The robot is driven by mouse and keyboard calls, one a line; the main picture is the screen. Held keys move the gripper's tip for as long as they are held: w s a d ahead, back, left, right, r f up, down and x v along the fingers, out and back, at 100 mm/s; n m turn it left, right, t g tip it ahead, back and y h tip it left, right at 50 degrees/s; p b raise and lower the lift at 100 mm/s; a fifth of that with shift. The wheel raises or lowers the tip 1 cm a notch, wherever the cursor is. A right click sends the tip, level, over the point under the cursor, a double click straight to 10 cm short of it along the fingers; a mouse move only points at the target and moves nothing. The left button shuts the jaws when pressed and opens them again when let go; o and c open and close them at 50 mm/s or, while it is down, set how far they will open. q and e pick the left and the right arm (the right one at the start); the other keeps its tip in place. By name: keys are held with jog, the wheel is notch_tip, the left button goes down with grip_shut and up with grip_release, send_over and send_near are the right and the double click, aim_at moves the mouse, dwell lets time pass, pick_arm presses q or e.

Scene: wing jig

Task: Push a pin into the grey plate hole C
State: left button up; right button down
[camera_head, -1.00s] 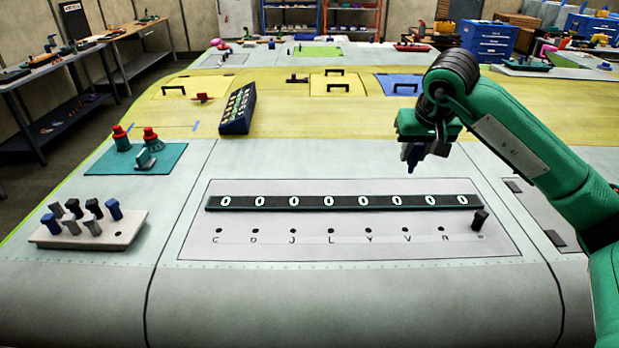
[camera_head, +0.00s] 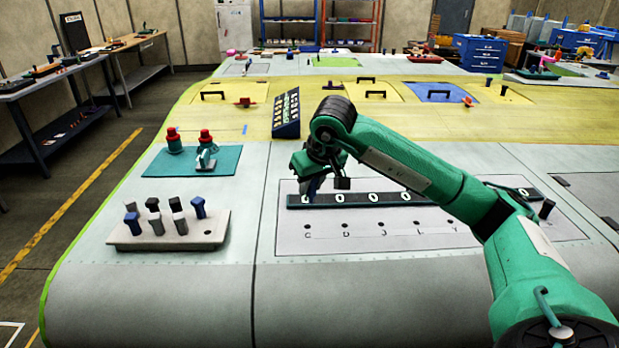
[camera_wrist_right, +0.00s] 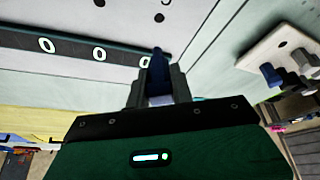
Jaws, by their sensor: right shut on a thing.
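My right gripper (camera_head: 313,188) is shut on a blue pin (camera_wrist_right: 157,75), held pointing away from the jaws. It hangs above the left end of the dark strip (camera_head: 420,199) on the grey plate (camera_head: 290,246). Hole C (camera_head: 307,227) is a small dark hole at the left end of the lettered row, in front of the strip. It also shows in the right wrist view (camera_wrist_right: 159,18), open and beyond the pin's tip. The pin is apart from the hole. My left gripper is not in view.
A pale block (camera_head: 215,229) with several blue, black and grey pins stands left of the plate. A teal mat (camera_head: 225,163) with red-topped items lies behind it. A dark pin (camera_head: 546,209) stands at the row's right end. My right arm covers the right-hand letters.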

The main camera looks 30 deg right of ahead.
aim_at(309, 197)
jog(key=shift+w+a+f, duration=0.15)
jog(key=shift+a, duration=0.15)
jog(key=shift+a+f, duration=0.1)
jog(key=shift+f, duration=0.1)
notch_tip(309, 197, down, 4)
jog(key=b, duration=0.2)
jog(key=shift+f+b, duration=0.15)
jog(key=shift+b, duration=0.2)
jog(key=shift+f+b, duration=0.4)
jog(key=shift+f, duration=0.45)
jog(key=shift+f+b, duration=0.15)
jog(key=shift+b, duration=0.15)
jog(key=shift+f+b, duration=1.05)
jog(key=shift+f, duration=0.2)
